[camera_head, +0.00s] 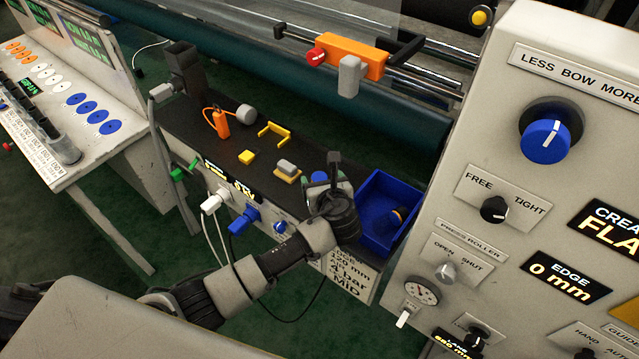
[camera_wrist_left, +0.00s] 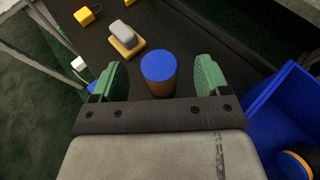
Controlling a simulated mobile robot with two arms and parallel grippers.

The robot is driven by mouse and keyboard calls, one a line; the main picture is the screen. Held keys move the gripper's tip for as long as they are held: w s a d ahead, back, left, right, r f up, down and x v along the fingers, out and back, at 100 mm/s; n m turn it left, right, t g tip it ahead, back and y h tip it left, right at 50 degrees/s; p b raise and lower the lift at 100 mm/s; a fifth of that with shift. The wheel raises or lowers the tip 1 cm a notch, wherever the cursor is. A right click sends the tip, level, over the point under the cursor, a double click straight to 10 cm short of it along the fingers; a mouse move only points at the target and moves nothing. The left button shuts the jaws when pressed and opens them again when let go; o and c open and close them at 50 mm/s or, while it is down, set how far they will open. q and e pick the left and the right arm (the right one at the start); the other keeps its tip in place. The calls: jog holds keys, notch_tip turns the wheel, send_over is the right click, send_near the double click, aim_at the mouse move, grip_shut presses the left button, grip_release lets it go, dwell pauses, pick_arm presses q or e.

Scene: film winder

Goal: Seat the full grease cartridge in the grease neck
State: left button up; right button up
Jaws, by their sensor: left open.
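A cylinder with a blue top and a brownish-orange side, which looks like a grease cartridge (camera_wrist_left: 158,72), stands on the dark bench top in the left wrist view. My left gripper (camera_wrist_left: 159,82) is open, with one green finger on each side of the cylinder and a gap on both sides. In the head view my left gripper (camera_head: 322,180) is over the right part of the bench and mostly hides the cylinder. I cannot tell whether the cartridge is full. I cannot pick out the grease neck for sure. My right gripper does not show.
A blue bin (camera_head: 372,190) with a dark and orange round item (camera_head: 398,215) stands right of the gripper. A grey block on a tan base (camera_head: 287,170), a yellow block (camera_head: 246,157) and a yellow bracket (camera_head: 274,131) lie left. The control panel (camera_head: 500,150) rises at right.

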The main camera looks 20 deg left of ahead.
pick_arm(q)
jog(key=shift+x, duration=1.1)
jog(key=shift+w+a+f, duration=0.1)
jog(key=shift+w+a, duration=0.05)
jog(key=shift+w, duration=0.05)
jog(key=c, duration=1)
jog(key=shift+c, duration=0.2)
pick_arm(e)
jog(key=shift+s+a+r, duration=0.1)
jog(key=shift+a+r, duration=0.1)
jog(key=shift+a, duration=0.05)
